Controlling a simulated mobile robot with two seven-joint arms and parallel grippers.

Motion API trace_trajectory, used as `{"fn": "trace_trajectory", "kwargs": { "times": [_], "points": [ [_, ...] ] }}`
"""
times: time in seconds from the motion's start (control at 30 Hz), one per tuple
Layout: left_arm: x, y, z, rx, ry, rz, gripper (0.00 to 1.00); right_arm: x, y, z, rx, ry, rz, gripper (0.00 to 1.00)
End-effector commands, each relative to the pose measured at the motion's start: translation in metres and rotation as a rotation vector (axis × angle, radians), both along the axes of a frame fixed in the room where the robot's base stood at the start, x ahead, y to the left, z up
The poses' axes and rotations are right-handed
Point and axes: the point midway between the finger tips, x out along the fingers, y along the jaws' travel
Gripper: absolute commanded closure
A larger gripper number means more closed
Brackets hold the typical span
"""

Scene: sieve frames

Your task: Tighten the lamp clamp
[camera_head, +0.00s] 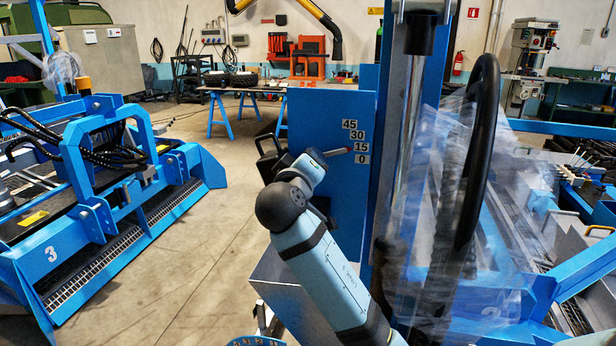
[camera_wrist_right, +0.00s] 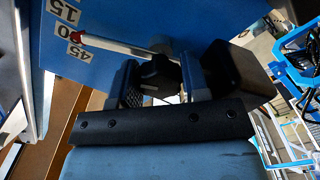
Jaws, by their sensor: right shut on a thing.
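A blue upright panel (camera_head: 330,110) carries the angle labels 45, 30, 15 and 0. A pale pointer (camera_wrist_right: 130,45) with a red tip reaches across this panel. The tip looks beside 15 in the head view but between 30 and 45 in the wrist view, so its exact reading is unclear. My right gripper (camera_wrist_right: 160,84) is shut on a black knob (camera_wrist_right: 155,70), which seems to be the clamp's. A black boxy body (camera_wrist_right: 238,68), perhaps the lamp, sits right beside the fingers. My right wrist hides most of the clamp in the head view. My left gripper is not in view.
A black hose (camera_head: 474,150) and clear plastic wrap (camera_head: 435,200) hang close right of my right arm. A blue machine marked 3 (camera_head: 75,230) stands at left. A workbench (camera_head: 245,90) is behind. Bare floor (camera_head: 200,230) lies between.

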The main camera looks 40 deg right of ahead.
Motion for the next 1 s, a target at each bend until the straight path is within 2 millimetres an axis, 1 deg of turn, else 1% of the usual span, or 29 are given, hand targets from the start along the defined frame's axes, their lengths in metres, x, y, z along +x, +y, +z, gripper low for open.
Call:
{"fn": "trace_trajectory", "kwargs": {
  "times": [0.03,0.2,0.37,0.6,1.0],
  "points": [
    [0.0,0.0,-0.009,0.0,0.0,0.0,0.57,0.0,0.001,-0.005,0.032,-0.031,0.001,0.82],
    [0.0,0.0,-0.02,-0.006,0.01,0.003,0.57,0.0,0.001,-0.004,0.121,-0.136,0.002,0.82],
    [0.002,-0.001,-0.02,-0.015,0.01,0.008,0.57,0.0,0.001,-0.003,0.185,-0.212,0.001,0.82],
    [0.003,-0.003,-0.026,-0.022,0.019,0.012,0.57,0.0,0.001,-0.001,0.245,-0.284,0.002,0.82],
    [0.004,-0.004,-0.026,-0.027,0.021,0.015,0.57,0.0,0.001,0.001,0.266,-0.312,0.002,0.82]
  ]
}}
